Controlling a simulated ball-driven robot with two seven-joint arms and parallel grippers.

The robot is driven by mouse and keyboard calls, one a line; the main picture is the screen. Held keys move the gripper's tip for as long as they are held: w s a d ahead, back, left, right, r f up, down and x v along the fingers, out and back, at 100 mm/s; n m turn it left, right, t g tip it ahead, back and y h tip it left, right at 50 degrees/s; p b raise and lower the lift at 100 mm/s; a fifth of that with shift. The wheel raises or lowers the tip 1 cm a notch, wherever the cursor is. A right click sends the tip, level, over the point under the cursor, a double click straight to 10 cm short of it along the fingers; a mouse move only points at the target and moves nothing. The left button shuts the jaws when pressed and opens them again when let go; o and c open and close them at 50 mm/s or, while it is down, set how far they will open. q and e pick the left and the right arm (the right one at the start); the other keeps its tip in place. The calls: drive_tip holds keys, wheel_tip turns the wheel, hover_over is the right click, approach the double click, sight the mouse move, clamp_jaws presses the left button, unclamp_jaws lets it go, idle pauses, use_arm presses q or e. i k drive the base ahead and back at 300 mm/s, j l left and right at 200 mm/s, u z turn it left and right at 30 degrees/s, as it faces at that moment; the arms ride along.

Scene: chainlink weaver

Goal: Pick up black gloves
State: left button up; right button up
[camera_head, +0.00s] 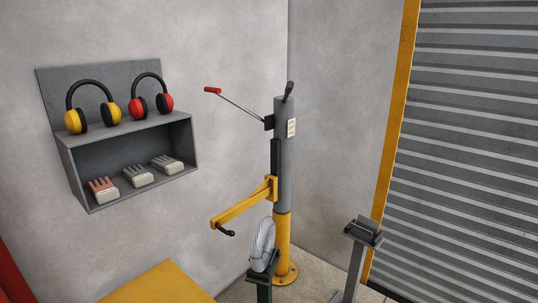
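Three pairs of gloves sit in the open lower compartment of a grey wall shelf (68,172) at the left. The left pair (103,189) has reddish-brown fingers and a pale cuff. The middle pair (138,176) has dark grey fingers and a pale cuff. The right pair (167,164) has grey-brown fingers and a pale cuff. None looks plainly black at this size; I cannot tell for sure which pair is the black one. Neither of my grippers shows in the head view.
Yellow (79,119) and red earmuffs (151,103) rest on the shelf top. A grey and yellow column (284,180) with a yellow arm (243,204) stands right of the shelf. A wire coil (263,246) and a stand (362,232) are in front. A yellow surface (160,284) lies below.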

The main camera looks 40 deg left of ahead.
sight(139, 176)
drive_tip(key=i+l+u, duration=0.15)
drive_tip(key=i+u, duration=0.15)
drive_tip(key=i, duration=0.9)
